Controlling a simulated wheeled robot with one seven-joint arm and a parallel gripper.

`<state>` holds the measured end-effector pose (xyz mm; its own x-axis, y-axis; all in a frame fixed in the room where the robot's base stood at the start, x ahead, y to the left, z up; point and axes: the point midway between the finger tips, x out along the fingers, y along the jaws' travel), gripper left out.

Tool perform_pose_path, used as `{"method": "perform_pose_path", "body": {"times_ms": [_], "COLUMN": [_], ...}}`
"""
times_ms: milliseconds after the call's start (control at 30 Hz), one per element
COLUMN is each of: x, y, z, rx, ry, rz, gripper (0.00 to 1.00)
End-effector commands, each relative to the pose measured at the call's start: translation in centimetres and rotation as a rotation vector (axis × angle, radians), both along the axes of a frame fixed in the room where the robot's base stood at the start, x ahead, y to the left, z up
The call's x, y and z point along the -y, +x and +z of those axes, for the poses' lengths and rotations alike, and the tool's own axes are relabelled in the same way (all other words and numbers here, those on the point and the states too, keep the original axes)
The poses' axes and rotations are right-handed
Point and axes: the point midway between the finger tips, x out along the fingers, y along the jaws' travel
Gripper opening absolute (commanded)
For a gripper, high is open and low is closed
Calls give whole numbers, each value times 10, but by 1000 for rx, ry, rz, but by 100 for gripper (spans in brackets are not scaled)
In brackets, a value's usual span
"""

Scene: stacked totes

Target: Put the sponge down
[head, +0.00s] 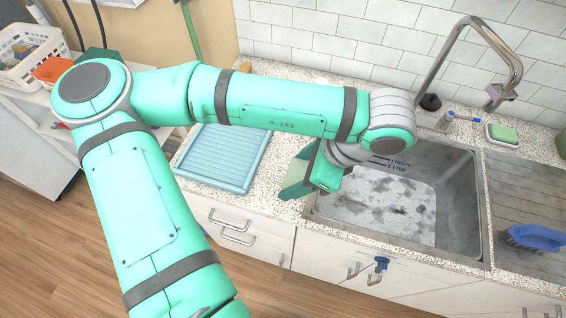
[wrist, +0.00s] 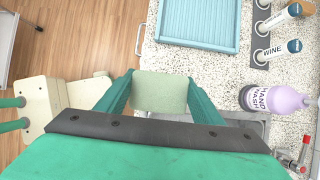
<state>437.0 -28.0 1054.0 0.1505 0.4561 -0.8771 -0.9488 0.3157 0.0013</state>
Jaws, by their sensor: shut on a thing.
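A pale green sponge (wrist: 162,92) is between the two fingers of my gripper (wrist: 160,88) in the wrist view. The fingers press on its left and right sides. In the head view my gripper (head: 299,178) is over the front of the speckled counter, between the blue ridged tray and the sink.
The blue tray (head: 224,158) lies left of my gripper on the counter (head: 285,128). The sink (head: 462,190) is to the right. A green block in a dish (head: 502,133) and a blue brush (head: 535,238) are farther right. A purple hand wash bottle (wrist: 272,99) shows in the wrist view.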

Motion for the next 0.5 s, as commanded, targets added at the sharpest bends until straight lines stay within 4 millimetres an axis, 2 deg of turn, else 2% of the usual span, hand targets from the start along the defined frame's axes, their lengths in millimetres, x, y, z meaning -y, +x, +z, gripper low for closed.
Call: {"method": "perform_pose_path", "body": {"times_ms": [233,500], "x": [-17,-30], "y": [50,82], "z": [-25,-65], "rx": [-2,-2], "ry": [-1,0], "rz": [3,2], "gripper": [25,25]}}
